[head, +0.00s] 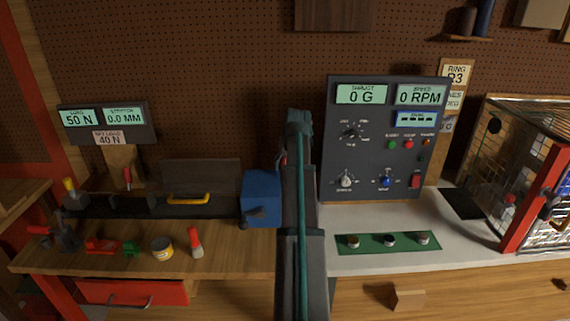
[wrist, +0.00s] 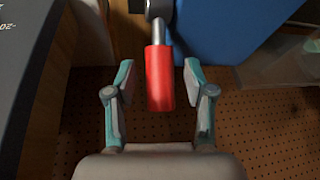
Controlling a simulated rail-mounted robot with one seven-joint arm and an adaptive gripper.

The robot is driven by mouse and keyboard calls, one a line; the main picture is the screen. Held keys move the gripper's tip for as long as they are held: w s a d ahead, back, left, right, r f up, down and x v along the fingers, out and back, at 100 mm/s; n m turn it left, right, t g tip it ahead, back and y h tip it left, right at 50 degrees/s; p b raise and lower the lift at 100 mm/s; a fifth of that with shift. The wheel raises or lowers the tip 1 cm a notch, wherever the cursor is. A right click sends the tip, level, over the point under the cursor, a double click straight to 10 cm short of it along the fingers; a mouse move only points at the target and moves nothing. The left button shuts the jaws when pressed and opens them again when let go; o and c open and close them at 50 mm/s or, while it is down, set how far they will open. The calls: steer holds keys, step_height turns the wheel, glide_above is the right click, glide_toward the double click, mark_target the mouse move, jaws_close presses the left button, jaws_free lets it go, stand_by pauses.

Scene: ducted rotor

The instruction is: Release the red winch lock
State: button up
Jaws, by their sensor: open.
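In the wrist view, a red lever grip (wrist: 159,80) on a short metal stem points toward my palm, beside a blue housing (wrist: 225,25). It looks like the winch lock. My gripper (wrist: 158,65) is open, with one finger on each side of the grip and a visible gap on both sides. In the head view, the blue winch box (head: 261,190) stands at the right end of the dark rail. A small bit of red (head: 283,160) shows beside my arm above it. My arm hides my gripper there.
The grey control panel (head: 388,135) stands close to the right of my arm. A dark rail (head: 205,210) with a yellow handle (head: 188,199) runs left of the box. Small tools, a tin (head: 162,247) and a red-handled tool (head: 195,243) lie on the wooden bench.

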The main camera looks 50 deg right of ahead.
steer(key=shift+w+d+f, duration=0.1)
steer(key=shift+w+f, duration=0.05)
steer(key=shift+f, duration=0.25)
jaws_close()
